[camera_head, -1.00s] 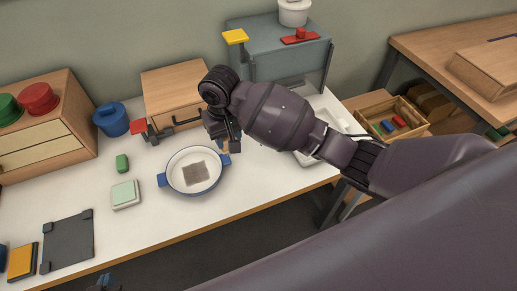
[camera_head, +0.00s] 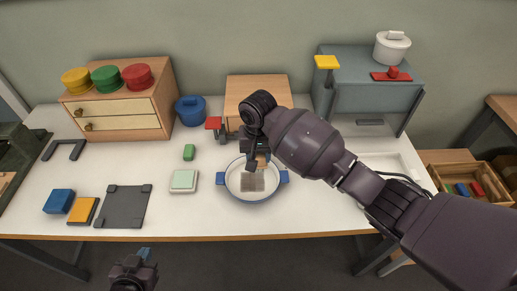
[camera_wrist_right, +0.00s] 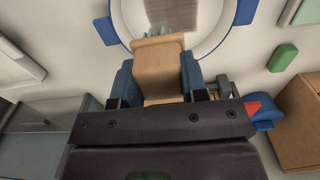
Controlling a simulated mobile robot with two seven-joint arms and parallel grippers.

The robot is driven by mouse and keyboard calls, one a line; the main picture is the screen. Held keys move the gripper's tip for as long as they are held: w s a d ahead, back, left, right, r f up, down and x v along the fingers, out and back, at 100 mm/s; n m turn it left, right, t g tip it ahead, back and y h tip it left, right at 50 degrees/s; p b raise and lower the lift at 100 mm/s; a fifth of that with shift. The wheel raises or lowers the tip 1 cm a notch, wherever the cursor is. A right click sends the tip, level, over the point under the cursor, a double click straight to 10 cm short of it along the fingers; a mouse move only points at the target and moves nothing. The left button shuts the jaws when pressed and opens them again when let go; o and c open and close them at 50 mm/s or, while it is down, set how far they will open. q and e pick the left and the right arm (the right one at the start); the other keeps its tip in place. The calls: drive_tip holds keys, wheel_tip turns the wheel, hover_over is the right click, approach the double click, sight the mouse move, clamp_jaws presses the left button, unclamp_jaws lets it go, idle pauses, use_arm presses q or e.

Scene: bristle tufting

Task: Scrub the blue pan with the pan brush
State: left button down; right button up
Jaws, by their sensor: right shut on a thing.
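The blue pan (camera_head: 238,196), with a white inside and two blue handles, sits near the table's front edge. A grey-brown patch (camera_head: 252,183) lies on its bottom. My right gripper (camera_head: 259,158) is over the pan's far side, shut on the pan brush (camera_head: 262,161). In the right wrist view the brush is a tan wooden block (camera_wrist_right: 158,70) between two blue fingers, with pale green bristles (camera_wrist_right: 160,31) pointing toward the patch. I cannot tell whether the bristles touch the pan. My left gripper (camera_head: 143,254) is low at the bottom edge, off the table; its fingers are unclear.
A wooden box (camera_head: 255,92) and a blue pot (camera_head: 190,110) stand behind the pan. A pale green block (camera_head: 184,181), small green block (camera_head: 189,152) and dark tray (camera_head: 123,206) lie left. A grey cabinet (camera_head: 370,85) stands back right. The table in front is clear.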

drive_tip(key=shift+f, duration=2.85)
